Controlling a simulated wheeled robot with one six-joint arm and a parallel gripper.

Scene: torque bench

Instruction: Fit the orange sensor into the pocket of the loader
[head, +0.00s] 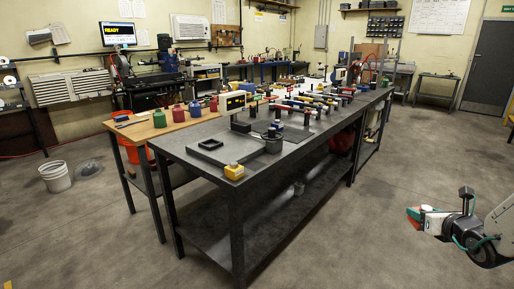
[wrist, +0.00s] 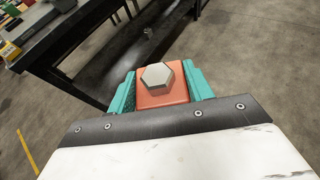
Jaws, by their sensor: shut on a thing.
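The orange sensor (wrist: 163,94) is a block with a grey hexagonal head on top. My gripper (wrist: 162,92) is shut on it, with a teal finger on each side. In the head view my gripper (head: 414,216) is at the far right, out over open floor and well apart from the bench; the orange sensor (head: 413,211) shows small at its tip. On the near left of the dark bench lies a flat grey slab (head: 238,150) with a raised black square frame (head: 211,144), which looks like the loader and its pocket. The inside of the frame is too small to make out.
A yellow block (head: 234,172) sits at the dark bench's (head: 200,165) front edge. A dark round cup (head: 272,142) and a small screen (head: 233,100) stand near the slab. Red and green jars stand on a wooden table behind. The floor between bench and gripper is clear.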

